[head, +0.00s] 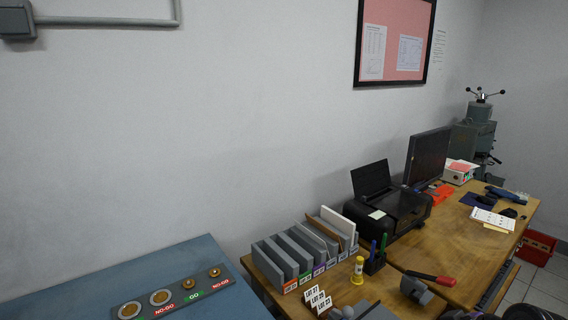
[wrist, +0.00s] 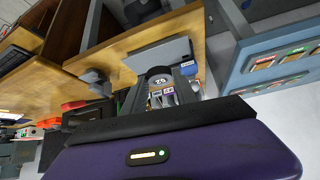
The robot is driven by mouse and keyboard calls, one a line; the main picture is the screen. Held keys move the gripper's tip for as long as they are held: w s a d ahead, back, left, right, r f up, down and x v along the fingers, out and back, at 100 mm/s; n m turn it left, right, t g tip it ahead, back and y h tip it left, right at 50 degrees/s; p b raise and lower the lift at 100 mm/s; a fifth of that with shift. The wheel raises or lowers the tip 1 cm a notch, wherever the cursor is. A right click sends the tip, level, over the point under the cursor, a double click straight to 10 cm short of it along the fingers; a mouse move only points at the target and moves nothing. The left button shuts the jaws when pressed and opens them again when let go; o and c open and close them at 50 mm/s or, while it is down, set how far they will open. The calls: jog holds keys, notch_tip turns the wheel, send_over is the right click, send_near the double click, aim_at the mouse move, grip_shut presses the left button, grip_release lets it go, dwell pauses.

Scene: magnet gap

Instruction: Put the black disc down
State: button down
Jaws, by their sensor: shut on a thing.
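My gripper (wrist: 162,92) shows in the wrist view, its two grey fingers reaching forward from the purple housing. They are shut on the black disc (wrist: 159,72), a small dark round piece with a pale numbered face between the fingertips. The disc appears in front of a flat grey plate (wrist: 178,50) by the wooden bench; I cannot tell the gap between them. Neither my gripper nor the held disc can be made out in the head view.
The wooden bench (head: 450,237) holds a grey slotted rack (head: 290,262), small LOT cards (head: 318,299), a pen holder (head: 374,263), a red-handled tool (head: 431,278) and a black printer (head: 388,208). A blue bench (head: 85,287) with a GO/NO-GO gauge board (head: 175,297) stands at left.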

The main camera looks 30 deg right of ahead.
jog(key=w+a+f, duration=0.2)
jog(key=a+f, duration=0.3)
jog(key=a, duration=0.5)
jog(key=w+a+f, duration=0.3)
jog(key=a+f, duration=0.1)
jog(key=a, duration=0.6)
jog(key=w+a+f+n, duration=0.1)
jog(key=w+a+f, duration=0.2)
jog(key=a, duration=0.7)
notch_tip(320, 180, down, 3)
jog(key=shift+w+r+y, duration=0.2)
jog(key=shift+w+y, duration=0.05)
jog(key=shift+y, duration=0.05)
jog(key=shift+a, duration=0.1)
